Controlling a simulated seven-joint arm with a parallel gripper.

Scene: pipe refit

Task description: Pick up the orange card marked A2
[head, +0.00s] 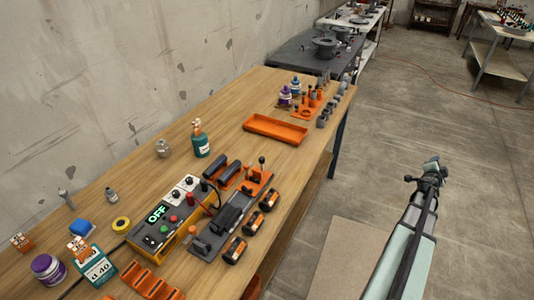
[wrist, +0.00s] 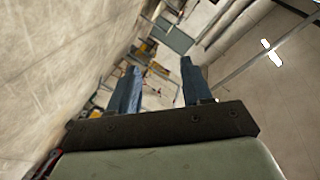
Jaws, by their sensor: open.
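I cannot make out an orange card marked A2, and no A2 lettering is legible in either view. Small orange pieces show at the left of the bench in the head view: one with pale tops (head: 22,242) and one at the top of a teal box (head: 97,270). A slotted orange holder (head: 150,283) lies at the bench's near edge. My gripper (head: 432,165) is out over the floor, right of the bench and well apart from it. In the wrist view its two blue-grey fingers (wrist: 158,85) are spread, with nothing between them.
The wooden bench (head: 190,112) runs along the wall. It carries a yellow control box (head: 170,222) reading OFF, orange-black batteries (head: 235,250), an empty orange tray (head: 275,129), bottles and fittings. A dark table (head: 300,52) stands beyond. The floor around my arm is open.

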